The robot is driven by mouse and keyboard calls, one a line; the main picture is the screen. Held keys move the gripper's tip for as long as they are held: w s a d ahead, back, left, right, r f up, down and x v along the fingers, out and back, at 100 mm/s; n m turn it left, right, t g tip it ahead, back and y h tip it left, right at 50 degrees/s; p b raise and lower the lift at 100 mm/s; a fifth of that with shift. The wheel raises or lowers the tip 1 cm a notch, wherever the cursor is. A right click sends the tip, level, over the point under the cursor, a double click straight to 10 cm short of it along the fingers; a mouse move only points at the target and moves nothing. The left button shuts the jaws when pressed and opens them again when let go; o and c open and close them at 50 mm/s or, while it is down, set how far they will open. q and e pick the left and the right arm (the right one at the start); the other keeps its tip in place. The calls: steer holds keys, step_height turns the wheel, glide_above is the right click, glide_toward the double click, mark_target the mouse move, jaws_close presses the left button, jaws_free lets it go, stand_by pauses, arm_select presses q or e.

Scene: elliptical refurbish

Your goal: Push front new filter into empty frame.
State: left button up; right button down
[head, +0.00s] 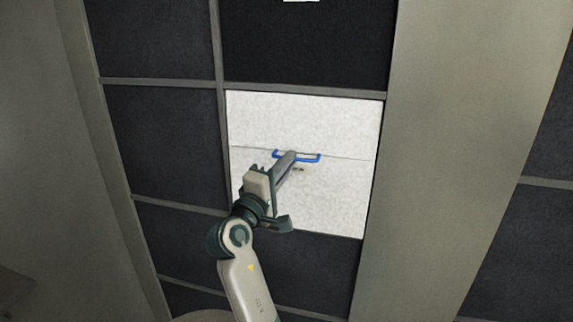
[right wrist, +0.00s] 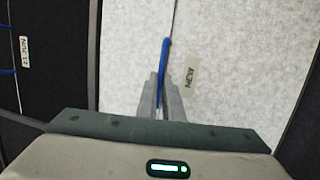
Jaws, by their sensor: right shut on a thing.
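The white new filter (head: 320,115) sits in its frame opening among dark filter panels in the head view. It has a blue handle (head: 312,159) across its middle and a small label reading NEW. My right gripper (head: 291,156) is shut on the blue handle. In the right wrist view the fingers (right wrist: 164,92) close around the blue handle (right wrist: 165,60), with the white filter (right wrist: 235,60) right behind them. A thin dark gap shows along the filter's right and lower edges; I cannot tell how deep it sits. My left gripper is not in view.
Dark filter panels (head: 305,45) surround the white one, set in a grey metal grid (head: 160,82). A wide grey post (head: 455,120) stands to the right. In the right wrist view, a dark panel with a label (right wrist: 24,50) and blue handle shows at left.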

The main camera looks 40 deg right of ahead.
steer(key=shift+w+d, duration=0.35)
steer(key=shift+d, duration=0.1)
stand_by(0.7)
jaws_free()
stand_by(0.5)
